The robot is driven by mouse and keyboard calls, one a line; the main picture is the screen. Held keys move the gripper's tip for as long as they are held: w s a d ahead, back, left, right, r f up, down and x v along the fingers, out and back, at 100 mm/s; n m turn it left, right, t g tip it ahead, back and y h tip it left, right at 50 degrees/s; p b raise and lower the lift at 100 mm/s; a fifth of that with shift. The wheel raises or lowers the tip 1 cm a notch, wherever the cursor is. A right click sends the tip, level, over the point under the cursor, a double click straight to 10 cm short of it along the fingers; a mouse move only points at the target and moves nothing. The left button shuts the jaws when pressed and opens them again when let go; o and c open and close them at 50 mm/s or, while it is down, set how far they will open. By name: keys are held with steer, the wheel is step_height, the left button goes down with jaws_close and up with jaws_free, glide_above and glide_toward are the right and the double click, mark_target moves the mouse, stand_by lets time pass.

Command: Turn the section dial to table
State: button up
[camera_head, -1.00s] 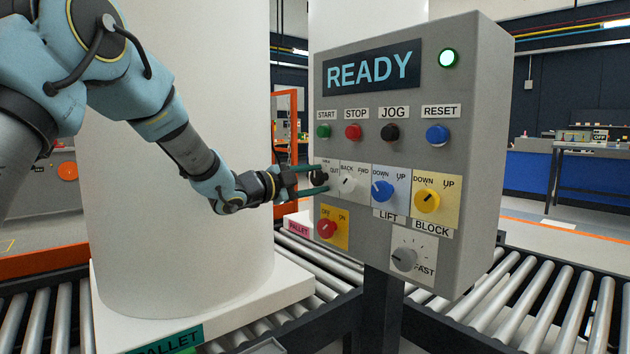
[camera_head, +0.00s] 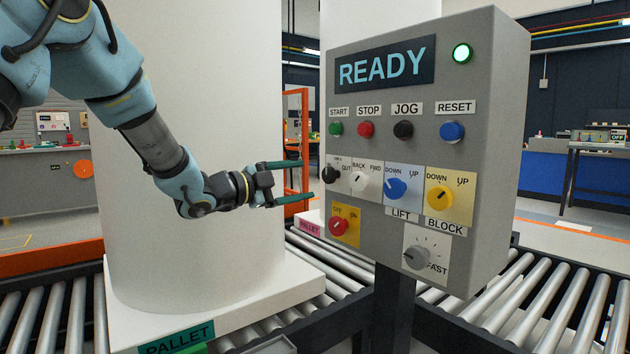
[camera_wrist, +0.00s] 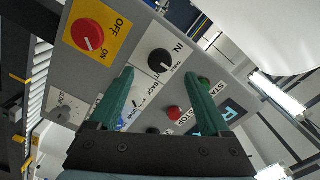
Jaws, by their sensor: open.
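The section dial (camera_head: 330,174) is a black knob on a white plate, at the left end of the panel's middle row. In the wrist view the same black dial (camera_wrist: 160,62) shows beyond the fingers, beside the words IN and TABLE. A pale mark shows on the knob, but I cannot tell surely which word it points to. My gripper (camera_head: 306,180) is open and empty, just left of the panel, with its green fingers towards the dial and apart from it. The wrist view shows the gripper (camera_wrist: 159,75) with its fingers spread, and they hide part of the plate.
The grey control panel (camera_head: 480,150) reads READY beside a lit green lamp (camera_head: 462,53). A white knob (camera_head: 359,180) sits close right of the dial, and a red knob (camera_head: 338,226) just below. A large white tank (camera_head: 200,110) stands behind my arm.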

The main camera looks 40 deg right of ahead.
steer(key=shift+w+a, duration=0.1)
steer(key=shift+a, duration=1.05)
steer(key=w+a+f+n+t+y, duration=0.4)
steer(key=w+a+n+t, duration=0.15)
steer(key=w+a, duration=0.2)
steer(key=w+a+f+n+t+y, duration=0.35)
steer(key=w+a+n, duration=0.25)
steer(key=a, duration=0.3)
steer(key=a+f+n+y, duration=0.3)
steer(key=a+f+n, duration=0.1)
steer(key=a, duration=0.4)
steer(key=a+f+n+y, duration=0.3)
steer(key=a+f+n, duration=0.1)
steer(key=a, duration=0.5)
steer(key=s+a+f+n+g+y, duration=0.25)
steer(key=s+a+n, duration=0.25)
steer(key=s+a, duration=0.35)
steer(key=s+a+f+n+g+y, duration=0.2)
steer(key=s+a+f+n+g, duration=0.25)
steer(key=s+a, duration=0.35)
step_height(320, 180, up, 20)
steer(key=p, duration=1.9)
steer(key=shift+s+d+t+p, duration=0.2)
steer(key=shift+d+t+p, duration=0.15)
steer(key=shift+d, duration=0.1)
